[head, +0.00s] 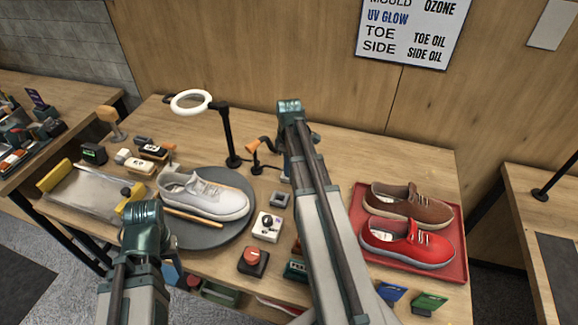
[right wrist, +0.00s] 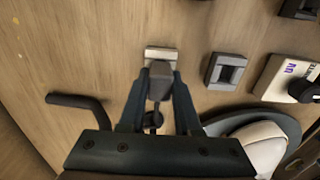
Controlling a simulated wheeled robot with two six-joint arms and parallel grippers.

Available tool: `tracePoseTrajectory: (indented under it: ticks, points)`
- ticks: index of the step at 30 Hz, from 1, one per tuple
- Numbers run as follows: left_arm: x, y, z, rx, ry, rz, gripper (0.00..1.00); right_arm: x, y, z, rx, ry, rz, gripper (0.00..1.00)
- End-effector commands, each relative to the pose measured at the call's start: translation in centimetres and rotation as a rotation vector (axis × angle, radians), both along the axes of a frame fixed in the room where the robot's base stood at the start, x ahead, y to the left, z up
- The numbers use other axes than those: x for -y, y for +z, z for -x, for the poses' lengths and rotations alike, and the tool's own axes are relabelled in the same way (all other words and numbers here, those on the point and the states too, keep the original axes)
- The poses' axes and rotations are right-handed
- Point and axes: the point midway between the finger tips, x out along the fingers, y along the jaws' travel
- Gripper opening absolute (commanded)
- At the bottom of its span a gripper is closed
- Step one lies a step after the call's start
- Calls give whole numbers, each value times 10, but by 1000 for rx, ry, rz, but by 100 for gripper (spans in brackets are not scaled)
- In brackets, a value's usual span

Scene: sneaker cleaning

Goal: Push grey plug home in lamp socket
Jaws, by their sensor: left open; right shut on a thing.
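In the right wrist view, my right gripper (right wrist: 159,85) is shut on the grey plug (right wrist: 160,78), with one finger on each side. A dark cord end (right wrist: 152,121) trails behind the plug between the fingers. The plug's front end meets the pale lamp socket (right wrist: 163,53) on the table; how deep it sits cannot be told. In the head view, my right arm hides the right gripper and plug. My left gripper (head: 145,213) is open and empty at the lower left, near the round grey mat; its fingertips are hard to make out.
A ring lamp (head: 192,101) stands behind a white sneaker (head: 205,195) on the round mat (head: 180,237). A grey switch block (right wrist: 226,71) and a white dial box (right wrist: 284,80) are beside the socket. A red tray (head: 455,268) with two shoes lies right of my right arm.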

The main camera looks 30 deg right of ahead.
Motion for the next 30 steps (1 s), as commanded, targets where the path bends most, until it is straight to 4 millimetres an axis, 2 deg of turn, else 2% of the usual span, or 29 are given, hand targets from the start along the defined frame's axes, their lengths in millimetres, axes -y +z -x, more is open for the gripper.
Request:
tracePoseTrajectory:
  ticks: [14, 15, 20, 30]
  points:
    - [0, -13, 0, 0, 0, 0, 50, 0, -12, 0, 0, 0, 0, 0]
    - [0, -11, 0, 0, 0, 0, 50, 0, -11, 0, 0, 0, 0, 39]
    - [0, -11, 0, 0, 0, 0, 50, 0, -11, 0, 0, 0, 0, 67]
    - [0, -10, 0, 0, 0, 0, 50, 0, -10, 0, 0, 0, 0, 67]
